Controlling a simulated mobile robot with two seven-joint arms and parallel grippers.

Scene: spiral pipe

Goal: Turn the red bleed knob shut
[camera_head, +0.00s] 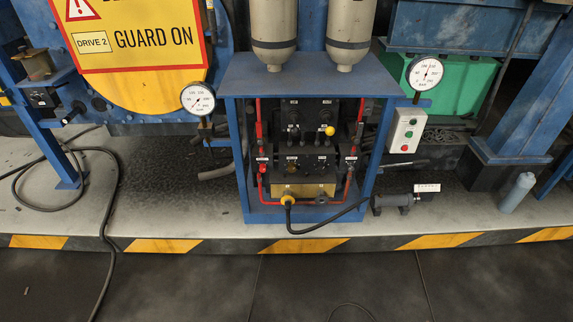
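A blue cabinet (243,165) with an open front stands in the middle. It holds a dark valve block (308,135) with red pipes down both sides. A small red knob-like part (262,168) sits low on the left pipe, under a white tag. Similar red parts show on the right pipe (351,160), so I cannot tell for sure which is the bleed knob or how far it is turned. Neither of my grippers is in view.
A yellow knob (329,130) is on the valve block. Gauges flank the cabinet at left (198,99) and right (425,73). A button box (406,131) hangs at right. A black hose (335,219) loops out front.

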